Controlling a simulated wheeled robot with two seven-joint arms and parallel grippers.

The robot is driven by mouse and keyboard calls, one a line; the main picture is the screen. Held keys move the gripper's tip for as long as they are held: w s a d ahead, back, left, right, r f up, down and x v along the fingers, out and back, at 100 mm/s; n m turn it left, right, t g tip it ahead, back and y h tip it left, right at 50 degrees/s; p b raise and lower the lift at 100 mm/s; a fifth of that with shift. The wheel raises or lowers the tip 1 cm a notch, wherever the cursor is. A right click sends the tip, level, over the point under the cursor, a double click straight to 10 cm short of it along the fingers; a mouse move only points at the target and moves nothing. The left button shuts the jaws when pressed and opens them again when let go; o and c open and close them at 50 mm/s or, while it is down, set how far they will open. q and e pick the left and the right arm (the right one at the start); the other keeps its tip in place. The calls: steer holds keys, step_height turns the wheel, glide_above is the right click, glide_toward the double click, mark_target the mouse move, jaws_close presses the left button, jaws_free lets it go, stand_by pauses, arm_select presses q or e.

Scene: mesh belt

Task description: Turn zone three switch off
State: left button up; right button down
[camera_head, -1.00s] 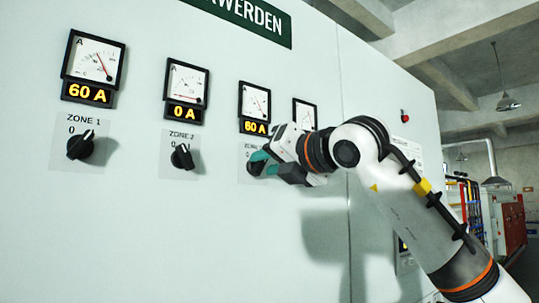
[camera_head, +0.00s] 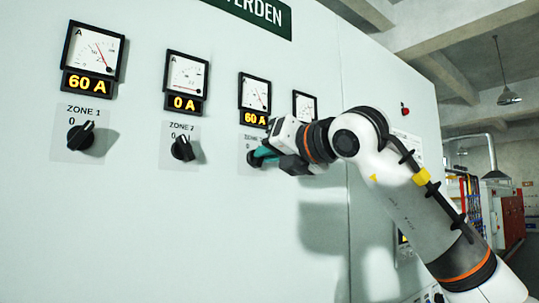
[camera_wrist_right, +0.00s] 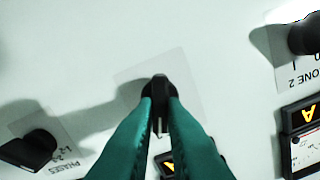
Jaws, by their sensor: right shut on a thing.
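The zone three switch is a black rotary knob (camera_wrist_right: 160,84) on a clear plate on the pale panel. In the head view it is mostly hidden behind my right gripper (camera_head: 261,156). The right gripper's teal fingers (camera_wrist_right: 159,112) are shut on the knob, one on each side, as the right wrist view shows. The display above this switch (camera_head: 255,118) reads 60 A, and the meter over it has its needle off the rest position. My left gripper is in neither view.
The zone 2 knob (camera_head: 182,148) sits to the left under a 0 A display, and the zone 1 knob (camera_head: 81,136) farther left under 60 A. Another black knob (camera_wrist_right: 30,148) labelled "phases" shows in the wrist view. The panel between the knobs is bare.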

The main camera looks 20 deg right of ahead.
steer(key=n, duration=1)
steer(key=shift+a, duration=0.15)
steer(key=shift+n, duration=0.4)
steer(key=c, duration=1.5)
jaws_free()
